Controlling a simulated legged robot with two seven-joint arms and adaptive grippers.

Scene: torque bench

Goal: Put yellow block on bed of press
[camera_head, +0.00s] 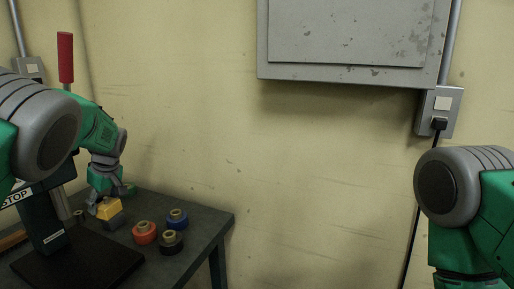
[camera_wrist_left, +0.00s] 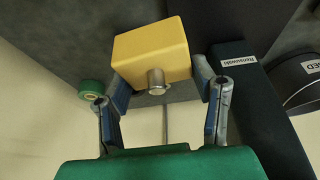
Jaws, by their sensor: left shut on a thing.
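The yellow block (camera_head: 109,208) is between the fingers of my left gripper (camera_head: 103,209), at the left of the head view. In the left wrist view the yellow block (camera_wrist_left: 150,50) fills the space between the two blue-grey fingers of the left gripper (camera_wrist_left: 161,88), which is shut on it; a short metal stud sticks out of its near face. The press, with dark base plate (camera_head: 85,262) and dark column (camera_head: 42,222), stands in front of the gripper. The block is behind the plate, not over it. My right gripper is out of view.
A red spool (camera_head: 144,233), a blue spool (camera_head: 177,219) and a black spool (camera_head: 171,242) stand on the dark bench (camera_head: 213,226) right of the press. A green spool (camera_wrist_left: 92,89) is beyond the gripper. The red press handle (camera_head: 65,57) rises high.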

